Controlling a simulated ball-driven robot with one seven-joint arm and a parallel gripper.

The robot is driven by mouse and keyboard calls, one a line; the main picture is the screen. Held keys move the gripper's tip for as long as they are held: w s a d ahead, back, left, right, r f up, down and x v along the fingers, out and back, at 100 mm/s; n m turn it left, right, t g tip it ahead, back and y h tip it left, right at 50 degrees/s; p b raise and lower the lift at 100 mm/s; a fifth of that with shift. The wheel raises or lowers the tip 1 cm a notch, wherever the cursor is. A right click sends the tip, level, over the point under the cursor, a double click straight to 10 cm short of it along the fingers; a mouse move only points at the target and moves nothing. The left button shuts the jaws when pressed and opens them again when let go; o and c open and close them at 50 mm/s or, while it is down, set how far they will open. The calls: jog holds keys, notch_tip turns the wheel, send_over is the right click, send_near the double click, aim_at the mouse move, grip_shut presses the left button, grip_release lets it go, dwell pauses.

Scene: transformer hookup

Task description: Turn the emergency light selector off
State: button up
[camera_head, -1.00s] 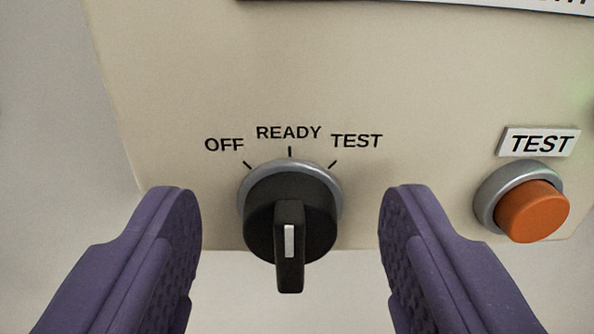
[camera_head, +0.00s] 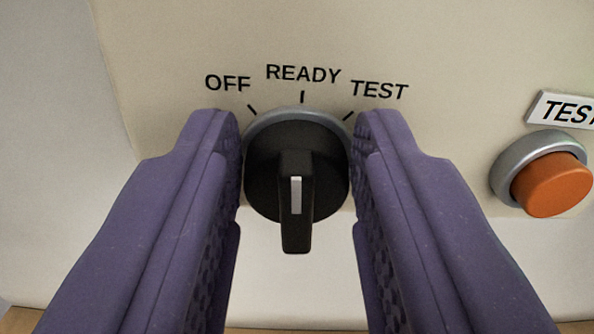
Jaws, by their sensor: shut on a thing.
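The emergency light selector (camera_head: 268,178) is a round black knob with a grey collar, on a beige panel. Its raised handle carries a white line and stands upright, in line with the READY mark (camera_head: 303,74). The OFF mark (camera_head: 228,84) is to the upper left and the TEST mark (camera_head: 379,91) to the upper right. My gripper (camera_head: 299,150) has purple ribbed fingers, one on each side of the knob, shut on its round body. The fingers hide parts of the collar's sides.
An orange push button (camera_head: 552,185) in a grey ring sits to the right of my right finger, under a TEST plate (camera_head: 566,108). The panel's lower edge runs just below the knob. Pale wall shows left of and below the panel.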

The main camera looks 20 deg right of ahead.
jog(key=n+b, duration=0.1)
jog(key=n, duration=0.1)
jog(key=n+b, duration=0.2)
jog(key=shift+a+f, duration=0.2)
jog(key=shift+w+a+n+b, duration=0.1)
jog(key=shift+n+b, duration=0.95)
jog(key=shift+n, duration=0.45)
jog(key=o, duration=1)
jog(key=shift+o, duration=0.2)
